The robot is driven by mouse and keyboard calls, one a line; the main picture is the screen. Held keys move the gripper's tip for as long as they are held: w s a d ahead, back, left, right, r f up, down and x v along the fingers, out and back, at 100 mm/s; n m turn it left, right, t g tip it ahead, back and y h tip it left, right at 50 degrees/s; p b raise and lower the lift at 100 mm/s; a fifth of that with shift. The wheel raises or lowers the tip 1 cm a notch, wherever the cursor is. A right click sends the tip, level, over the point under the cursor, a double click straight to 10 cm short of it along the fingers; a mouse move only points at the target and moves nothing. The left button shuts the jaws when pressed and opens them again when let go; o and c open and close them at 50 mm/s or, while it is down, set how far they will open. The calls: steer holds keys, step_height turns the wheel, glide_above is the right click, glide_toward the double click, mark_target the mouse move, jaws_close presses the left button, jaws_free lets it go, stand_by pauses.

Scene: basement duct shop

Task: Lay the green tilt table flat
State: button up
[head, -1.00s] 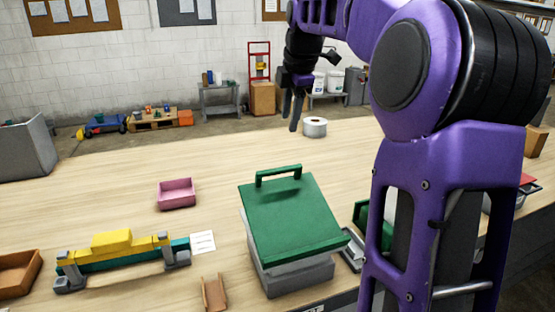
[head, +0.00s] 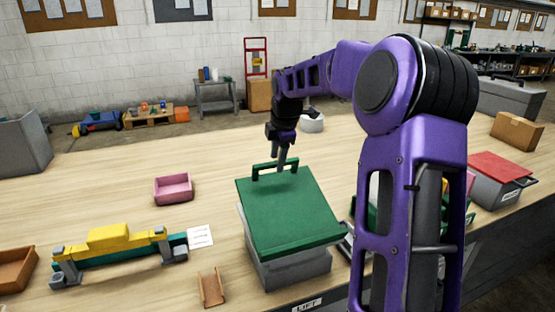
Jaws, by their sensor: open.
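The green tilt table (head: 288,215) is a green plate with a bar handle (head: 262,173) at its raised far edge. It sits tilted on a grey base (head: 290,270), sloping down toward the near side. My gripper (head: 281,168) points down just at the right part of the handle, with its fingers open. I cannot tell from this view whether the fingers straddle the bar or touch it. My purple arm hides part of the bench to the right of the tilt table.
A pink bin (head: 174,188) and a yellow-and-green fixture (head: 115,245) stand to the left. A small brown channel piece (head: 211,288) lies near the base. A grey box with a red lid (head: 497,178) and a cardboard box (head: 517,131) are at the right. The bench behind the pink bin is clear.

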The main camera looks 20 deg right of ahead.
steer(key=shift+f, duration=0.2)
jaws_close()
stand_by(1.4)
